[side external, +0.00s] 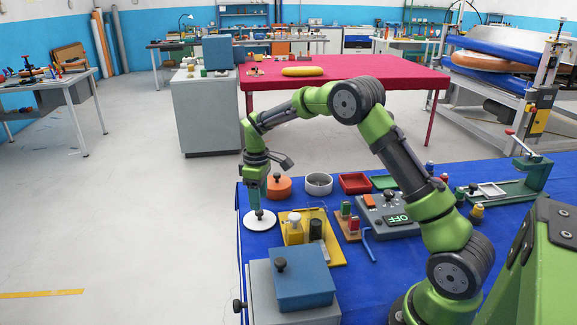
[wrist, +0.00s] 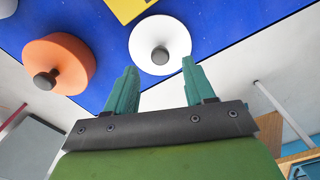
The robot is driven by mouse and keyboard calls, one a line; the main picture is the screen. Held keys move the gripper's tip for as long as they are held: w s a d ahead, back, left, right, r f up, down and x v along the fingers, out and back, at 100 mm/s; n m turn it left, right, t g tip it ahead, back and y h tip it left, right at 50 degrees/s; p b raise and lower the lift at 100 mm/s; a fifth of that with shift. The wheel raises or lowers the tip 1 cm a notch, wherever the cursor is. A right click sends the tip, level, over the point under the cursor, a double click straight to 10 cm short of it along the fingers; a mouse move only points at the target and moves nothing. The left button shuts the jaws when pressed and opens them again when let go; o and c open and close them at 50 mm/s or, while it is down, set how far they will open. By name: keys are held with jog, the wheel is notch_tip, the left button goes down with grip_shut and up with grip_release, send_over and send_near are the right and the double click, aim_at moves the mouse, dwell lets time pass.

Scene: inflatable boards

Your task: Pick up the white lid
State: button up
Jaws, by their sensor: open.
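The white lid (side external: 262,224) is a flat round disc with a dark knob, lying on the blue table cover near its left edge. In the wrist view the white lid (wrist: 175,38) shows just beyond the fingertips, with its knob between their lines. My gripper (side external: 257,209) points down right over the lid, its fingers close to the knob. In the wrist view my gripper (wrist: 159,65) has its two green fingers apart with nothing held between them. I cannot tell whether the fingers touch the lid.
An orange round piece with a dark knob (side external: 278,188) stands behind the lid; it also shows in the wrist view (wrist: 67,58). A white bowl (side external: 318,183) is farther right. A yellow tray (side external: 335,254) and a blue box (side external: 304,287) stand nearer the camera.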

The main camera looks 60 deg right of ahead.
aim_at(260, 216)
notch_tip(260, 216, down, 5)
jog(key=shift+f, duration=0.1)
jog(key=shift+c, duration=0.5)
grip_shut()
